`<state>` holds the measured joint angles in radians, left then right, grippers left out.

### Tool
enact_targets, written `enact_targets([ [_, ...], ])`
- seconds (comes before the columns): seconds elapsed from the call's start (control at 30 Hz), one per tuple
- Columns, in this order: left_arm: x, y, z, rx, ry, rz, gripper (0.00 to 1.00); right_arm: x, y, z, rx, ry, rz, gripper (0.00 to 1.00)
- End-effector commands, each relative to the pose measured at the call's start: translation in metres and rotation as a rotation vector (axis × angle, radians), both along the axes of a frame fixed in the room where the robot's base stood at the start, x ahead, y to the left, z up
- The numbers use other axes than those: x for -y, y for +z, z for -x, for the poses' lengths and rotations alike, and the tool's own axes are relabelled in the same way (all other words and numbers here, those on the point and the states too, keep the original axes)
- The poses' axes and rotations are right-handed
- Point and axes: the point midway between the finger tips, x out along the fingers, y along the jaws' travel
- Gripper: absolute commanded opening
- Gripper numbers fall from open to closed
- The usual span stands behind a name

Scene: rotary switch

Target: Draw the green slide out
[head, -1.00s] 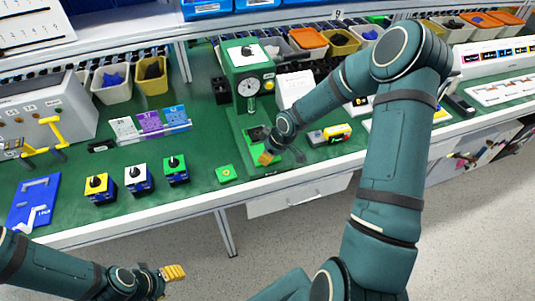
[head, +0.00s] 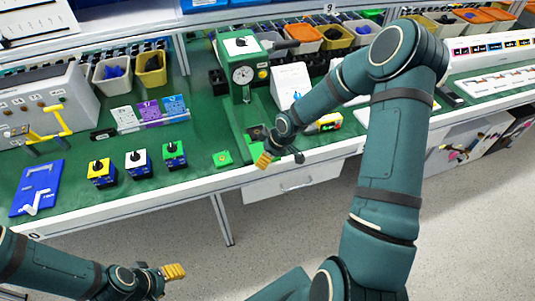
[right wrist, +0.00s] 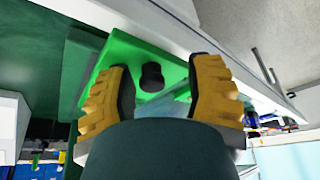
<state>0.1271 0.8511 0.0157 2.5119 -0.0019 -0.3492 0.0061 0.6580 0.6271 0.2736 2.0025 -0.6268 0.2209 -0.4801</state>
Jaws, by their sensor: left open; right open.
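The green slide (right wrist: 130,50) shows in the right wrist view as a bright green plate with a black knob (right wrist: 151,77) on it. My right gripper (right wrist: 160,85) is open, with one yellow finger on each side of the knob. Gaps show between the knob and the fingers. In the head view my right gripper (head: 263,161) is at the front of the green press (head: 243,85), by the table's front edge, and mostly hides the slide. My left gripper (head: 173,271) is open and empty, low in front of the table.
A blue board (head: 38,185) lies at the far left. Bins (head: 150,70) line the back. The floor before the table (head: 300,230) is clear.

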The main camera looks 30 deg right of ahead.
Motion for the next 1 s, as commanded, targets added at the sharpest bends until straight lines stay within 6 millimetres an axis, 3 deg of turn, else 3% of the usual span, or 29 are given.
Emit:
enact_targets([
  [0.27, 0.0, 0.0, 0.0, 0.0, 0.0, 0.0, 0.54, 0.003, 0.002, -0.002, 0.006, -0.004, 0.004, 0.54],
  [0.43, 0.0, 0.0, 0.0, 0.0, 0.0, 0.0, 0.54, 0.006, 0.013, 0.001, 0.008, -0.008, 0.004, 0.54],
  [0.8, 0.0, 0.0, 0.0, 0.0, 0.0, 0.0, 0.54, 0.021, 0.079, 0.025, 0.007, -0.009, 0.006, 0.54],
  [1.0, 0.0, 0.0, 0.0, 0.0, 0.0, 0.0, 0.54, 0.025, 0.104, 0.034, 0.006, -0.006, 0.005, 0.54],
])
